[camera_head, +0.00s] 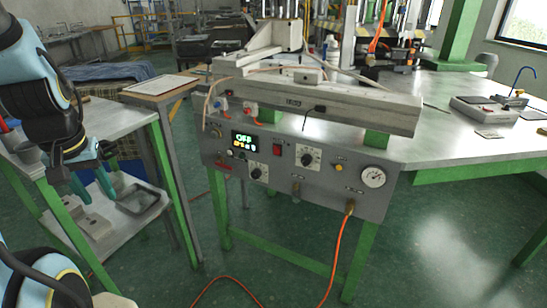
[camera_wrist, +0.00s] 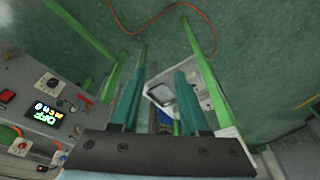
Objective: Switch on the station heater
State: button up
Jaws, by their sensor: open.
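The station's grey control panel (camera_head: 225,155) is in the middle of the head view. Its display (camera_head: 243,140) reads OFF in green. Which control is the heater's I cannot read. My gripper (camera_head: 90,188) is at the left of the head view, well apart from the panel. In the wrist view my gripper (camera_wrist: 158,75) is open and empty, pointing down. The display (camera_wrist: 47,113) and red switch (camera_wrist: 6,97) show at that view's left edge.
A pressure gauge (camera_head: 373,177) and an orange hose (camera_head: 336,250) are on the panel's right. A side table with a lower shelf holding a grey tray (camera_head: 140,198) stands at the left. The large work table (camera_head: 440,150) extends right. Green floor is open in front.

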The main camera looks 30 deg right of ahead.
jog(key=w+d+f+m+t+b, duration=0.1)
jog(key=w+d+f+m+b, duration=0.1)
jog(key=w+f, duration=0.1)
jog(key=w+d+f+m+t+h+b, duration=0.1)
jog(key=w+d+f+m+t+b, duration=0.1)
jog(key=w+d+f+b, duration=0.1)
jog(key=w+d+f+m+t+b, duration=0.1)
jog(key=w+d+f+b, duration=0.1)
jog(key=w+f, duration=0.1)
jog(key=shift+w+d+f+m+t+b, duration=0.1)
jog(key=shift+d+f+m+t+b, duration=0.2)
jog(key=shift+f+m+b, duration=0.15)
jog(key=c, duration=0.6)
jog(key=w+d+f+m+b, duration=0.1)
jog(key=w+d+f+m+t+h+b, duration=0.1)
jog(key=d, duration=0.1)
jog(key=w+d+m+t+b, duration=0.1)
jog(key=d, duration=0.1)
jog(key=shift+f+h+b, duration=0.4)
grip_shut()
jog(key=s+d+f+m+t+h+b, duration=0.1)
jog(key=d+f+m+t+h+b, duration=0.2)
jog(key=d+m+h+b, duration=0.85)
jog(key=s+d+m+g+h+b, duration=0.2)
jog(key=s+d+m, duration=0.5)
jog(key=d, duration=0.4)
jog(key=shift+s+r+h+b, duration=0.3)
jog(key=shift+s+h, duration=0.05)
jog(key=shift+s, duration=0.3)
jog(key=shift+d, duration=0.1)
